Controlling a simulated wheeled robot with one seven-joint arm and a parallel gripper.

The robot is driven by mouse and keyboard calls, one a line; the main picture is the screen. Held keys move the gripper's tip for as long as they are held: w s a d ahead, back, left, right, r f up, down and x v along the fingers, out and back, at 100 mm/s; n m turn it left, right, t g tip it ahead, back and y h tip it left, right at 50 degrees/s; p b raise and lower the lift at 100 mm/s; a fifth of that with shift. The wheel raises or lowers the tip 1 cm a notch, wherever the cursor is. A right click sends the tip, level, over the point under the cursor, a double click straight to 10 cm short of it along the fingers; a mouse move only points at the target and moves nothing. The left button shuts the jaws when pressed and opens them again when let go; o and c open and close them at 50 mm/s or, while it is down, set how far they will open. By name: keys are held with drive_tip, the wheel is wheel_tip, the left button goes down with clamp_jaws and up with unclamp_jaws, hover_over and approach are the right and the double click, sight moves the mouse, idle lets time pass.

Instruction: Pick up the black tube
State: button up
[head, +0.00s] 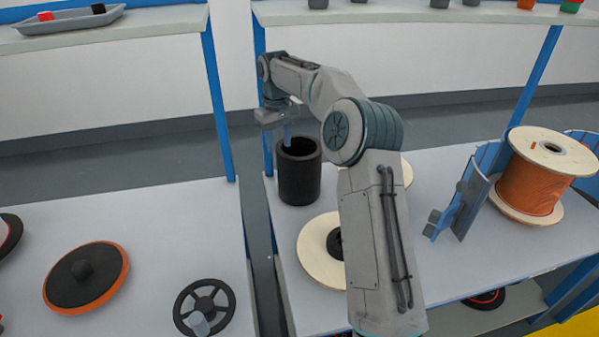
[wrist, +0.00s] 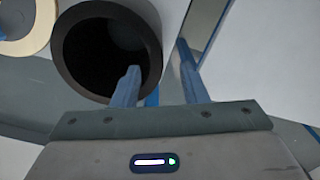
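The black tube (head: 299,178) stands upright on the right-hand table near its left edge in the head view. In the wrist view the black tube (wrist: 76,58) shows its round open top and dark inside. My gripper (head: 285,140) is above the tube in the head view. In the wrist view my gripper (wrist: 158,75) has two blue fingers set apart, with a gap between them. One finger overlaps the tube's opening and the other lies outside its rim. I cannot tell whether either finger touches the wall.
A pale wooden disc (head: 318,262) lies in front of the tube, partly behind my arm. An orange cable spool (head: 541,183) and a blue stand (head: 467,200) are at the right. The left table holds an orange-rimmed black disc (head: 84,285) and a black handwheel (head: 190,300). A gap separates the tables.

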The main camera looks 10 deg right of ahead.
sight(278, 153)
wheel_tip(278, 153, down, 4)
drive_tip(key=shift+a+r+b, duration=0.1)
drive_tip(key=shift+a+b, duration=0.05)
drive_tip(key=shift+b, duration=0.2)
drive_tip(key=shift+d+f+b, duration=0.2)
drive_tip(key=shift+f+b, duration=0.35)
drive_tip(key=shift+f, duration=0.85)
drive_tip(key=shift+d+f+b, duration=0.15)
drive_tip(key=shift+f+b, duration=0.35)
drive_tip(key=shift+f, duration=0.85)
drive_tip(key=shift+c, duration=0.3)
drive_tip(key=shift+r, duration=0.1)
clamp_jaws()
